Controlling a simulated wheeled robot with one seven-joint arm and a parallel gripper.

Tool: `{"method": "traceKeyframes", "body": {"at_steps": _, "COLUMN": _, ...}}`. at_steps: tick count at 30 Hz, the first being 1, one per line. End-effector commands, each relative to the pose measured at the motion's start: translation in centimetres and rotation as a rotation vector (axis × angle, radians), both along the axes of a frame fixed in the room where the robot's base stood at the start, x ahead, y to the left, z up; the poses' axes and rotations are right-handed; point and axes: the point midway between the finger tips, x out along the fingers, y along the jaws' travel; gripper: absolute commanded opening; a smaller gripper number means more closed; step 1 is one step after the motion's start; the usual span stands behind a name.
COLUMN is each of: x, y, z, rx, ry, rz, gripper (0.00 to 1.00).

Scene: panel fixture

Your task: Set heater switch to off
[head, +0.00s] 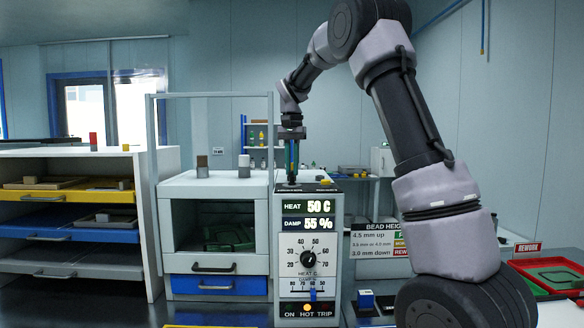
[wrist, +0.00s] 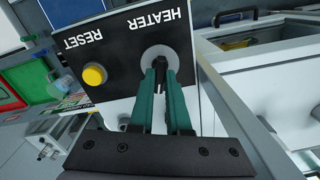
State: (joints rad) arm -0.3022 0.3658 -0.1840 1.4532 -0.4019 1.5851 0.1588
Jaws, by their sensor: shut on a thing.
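The heater switch (wrist: 159,66) is a small dark lever on a round pale plate, on the black top panel under the upside-down HEATER label in the wrist view. My gripper (wrist: 160,76) has its two green fingers closed on the lever from both sides. The fingers hide most of the lever, so I cannot tell which way it is set. In the head view my gripper (head: 291,179) points straight down onto the top of the control box (head: 337,250). The box's displays read HEAT 50 C and DAMP 55 %.
A yellow RESET button (wrist: 94,75) sits beside the switch on the same panel. A dial (head: 308,259) and indicator lamps are on the box front. A grey open cabinet (head: 236,186) stands close on the left, with a tall grey frame (head: 212,95) behind.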

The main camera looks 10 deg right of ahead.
Motion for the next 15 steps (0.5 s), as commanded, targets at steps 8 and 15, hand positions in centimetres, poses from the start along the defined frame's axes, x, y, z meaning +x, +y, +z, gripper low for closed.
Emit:
{"method": "traceKeyframes", "body": {"at_steps": 8, "x": 0.04, "y": -0.03, "z": 0.08, "rx": 0.0, "ry": -0.002, "rz": 0.197, "gripper": 0.0}}
{"method": "traceKeyframes", "body": {"at_steps": 15, "x": 0.05, "y": -0.05, "z": 0.08, "rx": 0.0, "ry": -0.002, "rz": 0.295, "gripper": 0.0}}
